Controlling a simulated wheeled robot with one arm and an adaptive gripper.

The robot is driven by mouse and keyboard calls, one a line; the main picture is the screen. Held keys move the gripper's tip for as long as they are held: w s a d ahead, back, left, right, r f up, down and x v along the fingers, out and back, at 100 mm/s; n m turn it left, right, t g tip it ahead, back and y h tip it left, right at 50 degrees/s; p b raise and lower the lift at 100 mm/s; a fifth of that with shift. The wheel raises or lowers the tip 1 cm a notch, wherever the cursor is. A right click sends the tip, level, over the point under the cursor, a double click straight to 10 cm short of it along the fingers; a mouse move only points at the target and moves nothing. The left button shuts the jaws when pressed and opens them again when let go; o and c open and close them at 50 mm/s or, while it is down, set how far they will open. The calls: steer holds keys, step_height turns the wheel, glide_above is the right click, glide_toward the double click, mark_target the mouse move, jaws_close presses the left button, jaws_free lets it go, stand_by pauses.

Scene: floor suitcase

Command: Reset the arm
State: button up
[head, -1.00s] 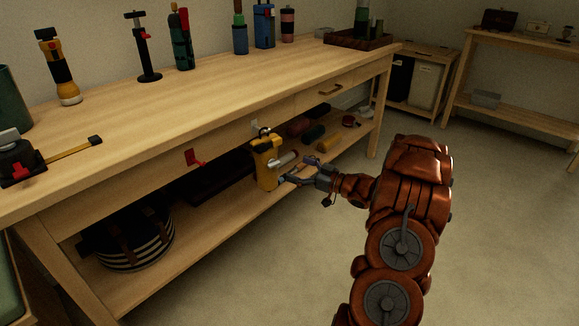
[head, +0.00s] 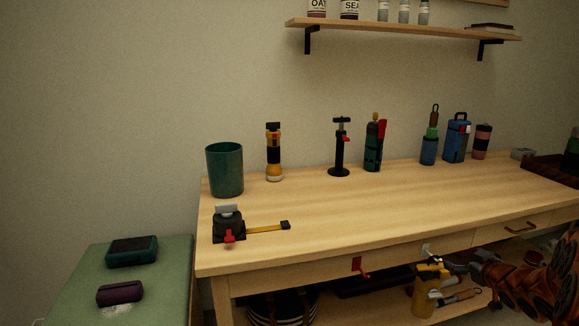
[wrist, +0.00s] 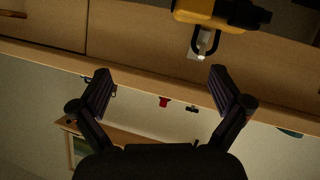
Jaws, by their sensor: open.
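My gripper (wrist: 162,92) is open in the wrist view, its two dark fingers spread wide with nothing between them. In the head view my gripper (head: 440,262) is at the lower right, in front of the workbench (head: 330,225) and by the top of a yellow object (head: 424,300) on its lower shelf. I cannot tell if they touch. A yellow and black object (wrist: 205,12) also shows at the top of the wrist view, apart from the fingers. My copper-coloured arm is partly cut off by the right edge of the head view.
The bench top holds a green cup (head: 225,170), a flashlight (head: 274,155), a tape measure (head: 229,224) and several bottles. A wall shelf (head: 400,30) is above. A green surface (head: 75,290) at left bears a dark case (head: 132,251) and a purple case (head: 120,292).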

steer(key=s+a+r+m+g+h+p, duration=0.2)
steer(key=s+a+r+g+p, duration=0.15)
steer(key=s+r+p, duration=0.35)
steer(key=s+a+r+m+g+h+p, duration=0.1)
steer(key=s+a+r+g+h+p, duration=0.25)
steer(key=r, duration=0.55)
steer(key=s+a+r+g+y+p, duration=0.2)
steer(key=s+a+r+p, duration=0.2)
steer(key=s+a, duration=0.4)
steer(key=s+a+r+g+y+p, duration=0.2)
steer(key=s+a+p, duration=0.4)
steer(key=s, duration=0.9)
steer(key=s+a+r+g+y+p, duration=0.2)
steer(key=s+a+r+g+p, duration=0.2)
steer(key=s+a, duration=0.7)
step_height(320, 180, up, 3)
steer(key=shift+s+a+f+p, duration=0.15)
steer(key=shift+s+a+p, duration=0.1)
steer(key=shift+s+p, duration=0.4)
